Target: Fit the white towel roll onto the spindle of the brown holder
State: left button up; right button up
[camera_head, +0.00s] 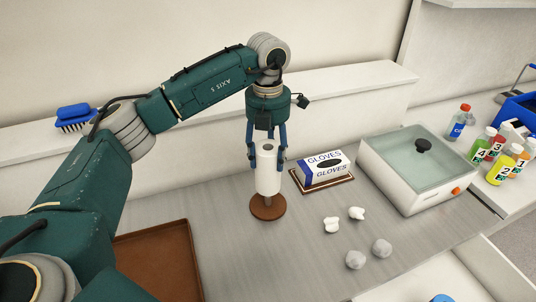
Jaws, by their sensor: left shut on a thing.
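The white towel roll (268,176) is upright in my left gripper (267,153), whose blue fingers are shut on its upper part. The brown holder (268,209) stands on the grey counter directly under the roll. A short length of its spindle shows between the roll's lower end and the round base. The roll appears to be around the spindle's upper part, with its lower end above the base. How far the spindle reaches inside the roll is hidden. My right gripper is not in view.
A gloves box (327,168) sits on a brown tray right of the holder. Several whitish lumps (356,260) lie in front. A glass-lidded box (420,165), numbered bottles (496,171) and a blue brush (75,116) stand farther off. An empty brown tray (150,238) is at the left.

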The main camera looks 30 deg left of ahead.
aim_at(268, 140)
pick_arm(q)
jog(key=shift+f+b, duration=2.3)
jog(key=shift+f, duration=1.3)
jog(key=o, duration=1.4)
jog(key=shift+r, duration=0.1)
notch_tip(268, 140, up, 12)
jog(key=shift+f, duration=0.1)
